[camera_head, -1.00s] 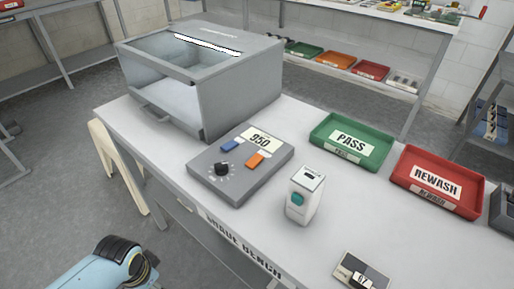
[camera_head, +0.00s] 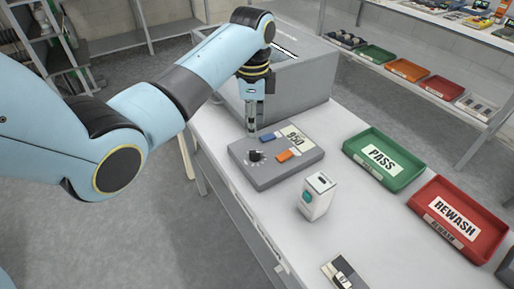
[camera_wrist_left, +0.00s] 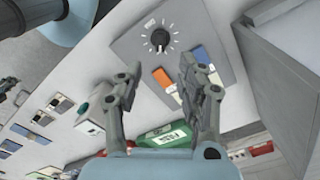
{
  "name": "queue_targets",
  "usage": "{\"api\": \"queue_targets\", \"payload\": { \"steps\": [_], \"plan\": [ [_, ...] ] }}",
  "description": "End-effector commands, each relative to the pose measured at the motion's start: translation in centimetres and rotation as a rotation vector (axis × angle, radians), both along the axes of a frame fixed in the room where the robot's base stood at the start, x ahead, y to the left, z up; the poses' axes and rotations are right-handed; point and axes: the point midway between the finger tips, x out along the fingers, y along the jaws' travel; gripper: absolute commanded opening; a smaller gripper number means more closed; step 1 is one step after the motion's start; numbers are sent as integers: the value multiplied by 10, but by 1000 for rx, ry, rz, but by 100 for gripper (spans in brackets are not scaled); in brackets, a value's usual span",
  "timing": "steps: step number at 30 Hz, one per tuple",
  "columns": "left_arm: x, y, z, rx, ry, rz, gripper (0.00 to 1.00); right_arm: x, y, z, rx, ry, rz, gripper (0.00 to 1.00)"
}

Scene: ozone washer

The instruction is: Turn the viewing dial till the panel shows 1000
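The grey control panel (camera_head: 270,174) lies on the bench and its display (camera_head: 296,138) reads 950. Its black viewing dial (camera_head: 255,155) sits at the panel's near left, beside a blue button (camera_head: 268,138) and an orange button (camera_head: 289,154). The dial (camera_wrist_left: 159,37) also shows in the left wrist view, with tick marks around it. My left gripper (camera_head: 251,130) hangs above the panel, just behind the dial in the head view. In the left wrist view the fingers (camera_wrist_left: 165,80) are apart with nothing between them. My right gripper is not in view.
The grey washer cabinet (camera_head: 305,75) stands behind the panel, close to my left arm. A white device with a teal button (camera_head: 317,198) stands right of the panel. A green PASS tray (camera_head: 352,145) and a red REWASH tray (camera_head: 418,199) lie farther right.

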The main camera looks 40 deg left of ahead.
Motion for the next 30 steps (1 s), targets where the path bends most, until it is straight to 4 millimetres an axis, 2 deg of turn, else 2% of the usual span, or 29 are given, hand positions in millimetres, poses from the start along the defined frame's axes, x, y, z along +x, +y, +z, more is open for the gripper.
{"api": "queue_targets", "payload": {
  "steps": [6, 13, 18, 26, 30],
  "plan": [
    [-2, 0, -46, 0, 4, 3, 38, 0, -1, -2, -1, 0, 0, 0],
    [-1, 0, -83, 1, 0, 3, 38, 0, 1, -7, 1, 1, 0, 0],
    [-1, 0, -94, 1, 0, 3, 38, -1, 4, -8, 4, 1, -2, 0],
    [-1, 0, -94, 1, -1, 3, 38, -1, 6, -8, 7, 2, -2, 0],
    [-1, 0, -94, 1, -1, 3, 20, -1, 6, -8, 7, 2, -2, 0]
  ]
}}
